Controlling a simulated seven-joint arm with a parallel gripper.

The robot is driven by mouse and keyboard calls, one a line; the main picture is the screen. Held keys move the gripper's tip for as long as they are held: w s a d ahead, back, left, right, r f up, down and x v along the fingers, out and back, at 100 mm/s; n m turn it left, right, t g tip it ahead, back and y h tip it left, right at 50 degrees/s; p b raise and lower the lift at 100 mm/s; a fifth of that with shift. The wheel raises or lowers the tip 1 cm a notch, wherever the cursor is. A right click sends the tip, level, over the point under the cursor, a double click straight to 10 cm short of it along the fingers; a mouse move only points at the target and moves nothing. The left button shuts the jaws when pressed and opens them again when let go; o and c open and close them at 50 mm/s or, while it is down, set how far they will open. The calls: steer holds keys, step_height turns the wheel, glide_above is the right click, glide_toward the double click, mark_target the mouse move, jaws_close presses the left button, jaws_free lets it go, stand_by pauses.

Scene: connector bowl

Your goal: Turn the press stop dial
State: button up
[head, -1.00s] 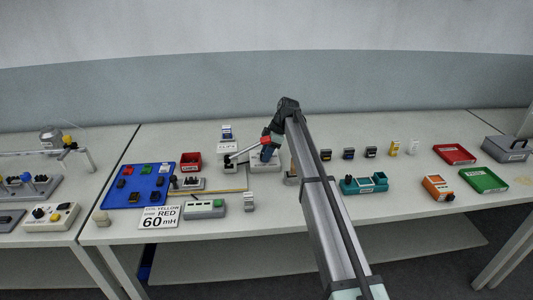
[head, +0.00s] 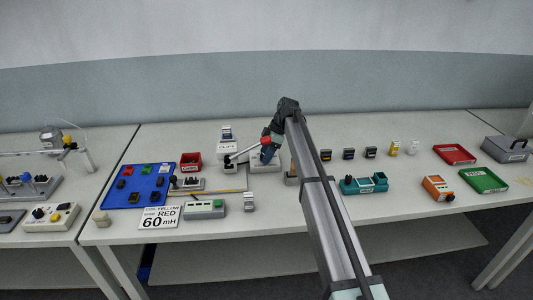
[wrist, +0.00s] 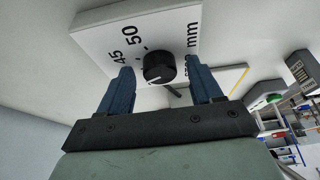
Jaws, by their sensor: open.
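The press stop dial is a round black knob (wrist: 158,66) on a white scale plate (wrist: 100,25) in the wrist view. The plate carries "45", "50" and "mm", and a white pointer line shows on the knob. My gripper (wrist: 159,70) is open, with one blue finger on each side of the knob. Visible gaps separate the fingers from it. In the head view, my arm reaches the press (head: 229,148), which has a lever with a red end; the dial cannot be made out there.
Left of the press are a red bin (head: 190,161) and a blue tray (head: 115,198) of small parts. A teal fixture (head: 363,186) stands right of my arm. A sign (head: 160,217) and a grey box with a green button (head: 204,208) lie in front.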

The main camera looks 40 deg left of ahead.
steer(key=v, duration=1.4)
steer(key=shift+f, duration=0.1)
